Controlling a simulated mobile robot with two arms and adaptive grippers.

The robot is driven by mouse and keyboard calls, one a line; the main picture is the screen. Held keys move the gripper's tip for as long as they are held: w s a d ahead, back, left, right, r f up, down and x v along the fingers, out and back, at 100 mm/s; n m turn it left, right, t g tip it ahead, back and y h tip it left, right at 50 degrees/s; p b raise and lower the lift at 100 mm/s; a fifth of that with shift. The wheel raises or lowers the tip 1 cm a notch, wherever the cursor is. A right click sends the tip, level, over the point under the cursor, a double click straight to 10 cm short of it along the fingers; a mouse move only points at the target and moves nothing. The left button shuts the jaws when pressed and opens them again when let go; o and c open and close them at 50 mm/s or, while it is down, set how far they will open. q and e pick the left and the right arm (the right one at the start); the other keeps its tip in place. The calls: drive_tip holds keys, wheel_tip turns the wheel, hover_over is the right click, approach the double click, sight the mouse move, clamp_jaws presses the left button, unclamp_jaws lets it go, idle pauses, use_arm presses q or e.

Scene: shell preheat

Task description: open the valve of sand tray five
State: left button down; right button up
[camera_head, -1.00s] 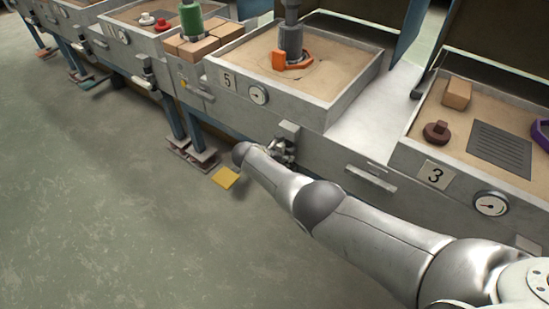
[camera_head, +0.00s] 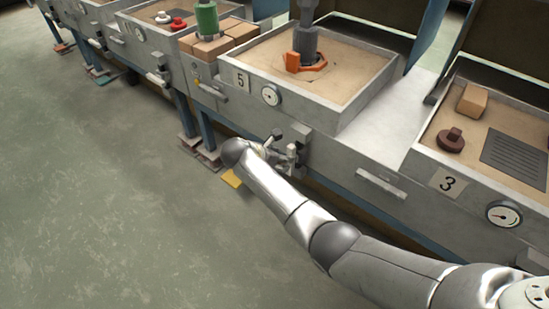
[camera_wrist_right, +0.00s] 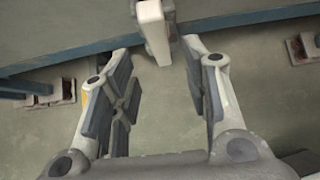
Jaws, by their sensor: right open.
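Sand tray five (camera_head: 262,78), with a "5" plate and a round gauge (camera_head: 271,96) on its front, stands on the grey bench. Below it, a grey block (camera_head: 301,133) sticks out of the bench front. My right gripper (camera_head: 283,149) is beside this block, its fingers apart. In the right wrist view, my right gripper (camera_wrist_right: 158,60) is open and empty. A pale bar-like handle (camera_wrist_right: 153,28), probably the valve's, shows just beyond and between the fingertips. It looks untouched. Most of the valve is hidden in the head view. My left gripper is not in view.
Tray three (camera_head: 430,175) is at the right, with its own gauge (camera_head: 504,214). A bench-front handle (camera_head: 381,183) lies right of my right gripper. A yellow floor pedal (camera_head: 231,178) is below my arm. The floor at left is clear.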

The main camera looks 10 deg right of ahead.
drive_tip(key=shift+v, duration=1.25)
drive_tip(key=s+d+f+m+g+y, duration=0.2)
drive_tip(key=s+f+m+y, duration=0.3)
drive_tip(key=s+f+m, duration=0.95)
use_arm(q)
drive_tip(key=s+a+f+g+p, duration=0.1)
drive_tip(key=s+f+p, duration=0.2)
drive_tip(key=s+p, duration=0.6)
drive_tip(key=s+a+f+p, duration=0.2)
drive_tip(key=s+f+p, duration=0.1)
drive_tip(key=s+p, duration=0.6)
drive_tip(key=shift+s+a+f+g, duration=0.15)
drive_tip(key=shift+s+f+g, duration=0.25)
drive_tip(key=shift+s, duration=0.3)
use_arm(e)
drive_tip(key=s+d+f+m, duration=0.2)
drive_tip(key=s+f+m, duration=0.1)
drive_tip(key=s, duration=1)
drive_tip(key=s+d+f+m+g+y, duration=0.1)
drive_tip(key=s+f, duration=0.4)
drive_tip(key=s, duration=0.9)
drive_tip(key=s+d+f+m+g+y, duration=0.1)
drive_tip(key=s+d+f+m, duration=0.3)
drive_tip(key=s, duration=1)
drive_tip(key=shift+d+m, duration=0.35)
drive_tip(key=shift+d, duration=0.15)
